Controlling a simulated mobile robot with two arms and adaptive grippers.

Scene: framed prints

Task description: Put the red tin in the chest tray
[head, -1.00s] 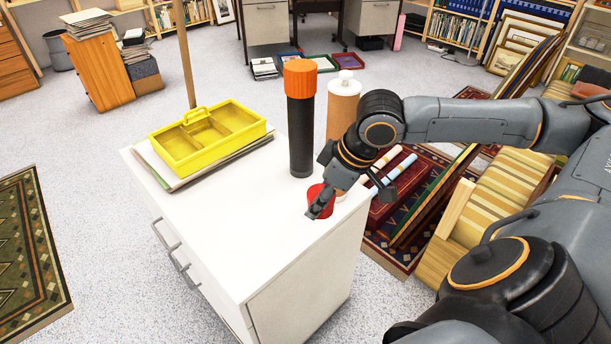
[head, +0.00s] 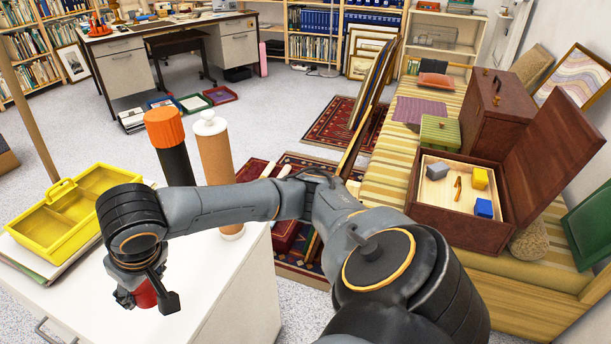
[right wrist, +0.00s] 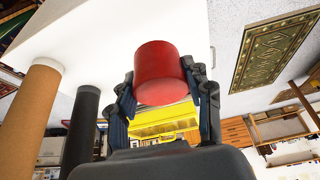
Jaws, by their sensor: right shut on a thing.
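My right gripper (head: 143,298) is shut on the red tin (head: 146,292) over the white cabinet top. The right wrist view shows the plain red tin (right wrist: 160,72) between both fingers (right wrist: 163,100). In the head view the wrist and fingers hide much of it, and any gap below it is hard to judge. The open brown wooden chest (head: 450,228) stands on the striped bench at the right, lid raised. Its pale tray (head: 436,190) holds a grey block, a yellow block, a blue block and a small orange-brown piece. My left gripper is not in view.
On the white cabinet (head: 225,265) stand a yellow divided caddy (head: 48,232), a black bottle with an orange cap (head: 172,150) and a tan bottle (head: 217,165). A closed brown case (head: 490,110) and a green box (head: 440,133) sit behind the chest on the striped bench (head: 385,165).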

